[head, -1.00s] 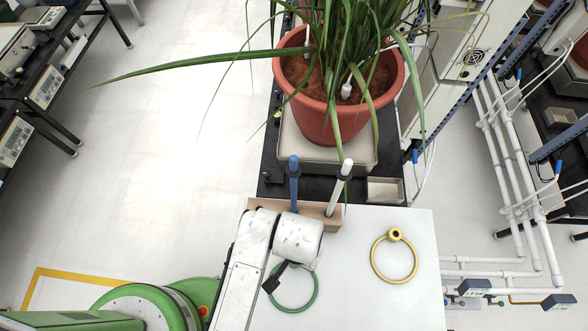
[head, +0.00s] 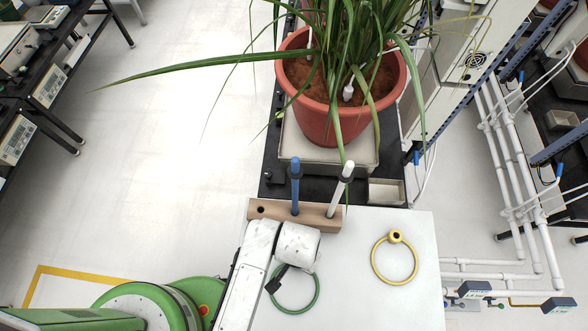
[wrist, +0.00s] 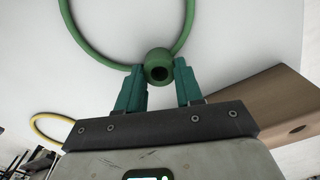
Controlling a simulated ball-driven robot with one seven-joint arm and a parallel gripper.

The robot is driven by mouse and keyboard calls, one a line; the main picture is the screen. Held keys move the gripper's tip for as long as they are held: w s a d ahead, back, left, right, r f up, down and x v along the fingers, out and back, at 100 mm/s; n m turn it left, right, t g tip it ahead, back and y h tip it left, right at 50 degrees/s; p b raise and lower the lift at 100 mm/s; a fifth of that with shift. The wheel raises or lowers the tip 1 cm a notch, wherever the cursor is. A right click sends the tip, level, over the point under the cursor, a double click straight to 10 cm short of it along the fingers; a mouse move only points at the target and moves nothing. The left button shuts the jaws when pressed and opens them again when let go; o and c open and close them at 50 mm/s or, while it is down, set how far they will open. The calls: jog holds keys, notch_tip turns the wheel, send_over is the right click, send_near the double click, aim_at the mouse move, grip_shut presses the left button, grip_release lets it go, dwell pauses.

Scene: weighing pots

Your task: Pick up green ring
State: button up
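The green ring (head: 316,297) lies on the white table top, partly hidden by my arm in the head view. In the wrist view the green ring (wrist: 183,38) shows with its round green knob (wrist: 160,62), which has a dark hole. My gripper (wrist: 160,78) is open, with one teal finger on each side of the knob. A gap shows between the knob and the right finger; the left finger is very close to the knob, and I cannot tell whether it touches. In the head view my gripper's fingers are hidden behind the wrist.
A wooden block (head: 262,209) holds a blue peg (head: 295,185) and a white peg (head: 340,190) behind my wrist. A yellow ring (head: 415,262) lies to the right on the white table (head: 365,300). A potted plant (head: 330,125) stands behind, its leaves hanging over.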

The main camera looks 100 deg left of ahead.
jog(key=c, duration=0.4)
jog(key=shift+r, duration=0.5)
notch_tip(320, 180, up, 3)
jog(key=shift+s+f, duration=0.15)
jog(key=shift+f, duration=0.05)
jog(key=shift+s+a+r+b, duration=0.2)
jog(key=shift+s+r, duration=1.35)
jog(key=shift+s, duration=0.75)
jog(key=shift+s+a+r+b, duration=0.15)
jog(key=shift+s+a+r, duration=0.1)
jog(key=shift+s+r, duration=1.7)
jog(key=shift+s+a+r+b, duration=0.2)
jog(key=shift+s+r, duration=1)
jog(key=shift+s, duration=1.4)
jog(key=shift+d, duration=0.1)
